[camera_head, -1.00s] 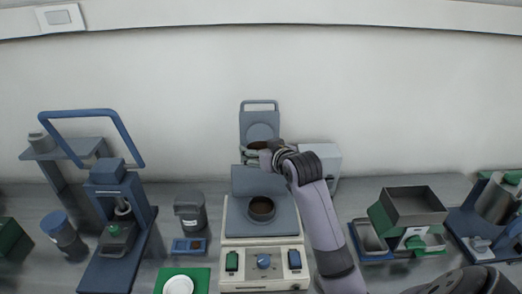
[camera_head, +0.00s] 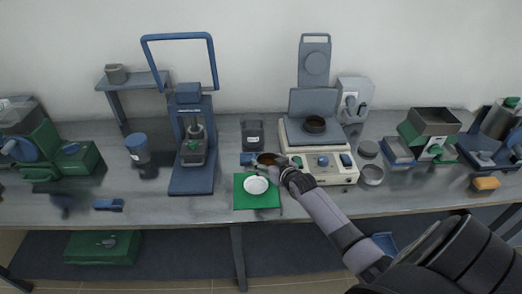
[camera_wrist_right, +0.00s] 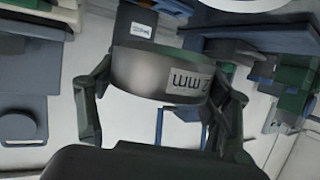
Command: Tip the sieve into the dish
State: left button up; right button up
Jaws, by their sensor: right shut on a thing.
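A round sieve (camera_head: 268,159) with a dark rim is held in my right gripper (camera_head: 287,171). In the right wrist view the sieve (camera_wrist_right: 150,73) is a grey metal cylinder with a white "2 mm" label that reads upside down. The fingers of the right gripper (camera_wrist_right: 160,105) close on it from both sides. The white dish (camera_head: 256,185) sits on a green mat (camera_head: 241,200) near the table's front edge. The sieve is just behind and slightly right of the dish in the head view. The sieve's inside is dark, so its contents are unclear. My left gripper is not seen.
A dark jar (camera_head: 252,135) stands behind the mat. A blue press (camera_head: 191,150) stands to the left. The table left of the mat has some bare room.

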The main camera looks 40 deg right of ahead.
jog(key=shift+s+a+f, duration=0.15)
jog(key=shift+f, duration=0.4)
jog(key=shift+d+f+b, duration=0.2)
jog(key=shift+f+b, duration=0.25)
jog(key=shift+d+f+b, duration=0.2)
jog(key=shift+f+b, duration=0.2)
jog(key=shift+f, duration=0.05)
jog(key=shift+a+f+b, duration=0.15)
jog(key=shift+f+b, duration=0.25)
jog(key=shift+b, duration=0.15)
jog(key=shift+f+b, duration=0.7)
jog(key=shift+b, duration=0.05)
jog(key=shift+a+r+p, duration=0.1)
jog(key=shift+r+p, duration=0.25)
jog(key=shift+n+h, duration=0.3)
jog(key=shift+n, duration=0.1)
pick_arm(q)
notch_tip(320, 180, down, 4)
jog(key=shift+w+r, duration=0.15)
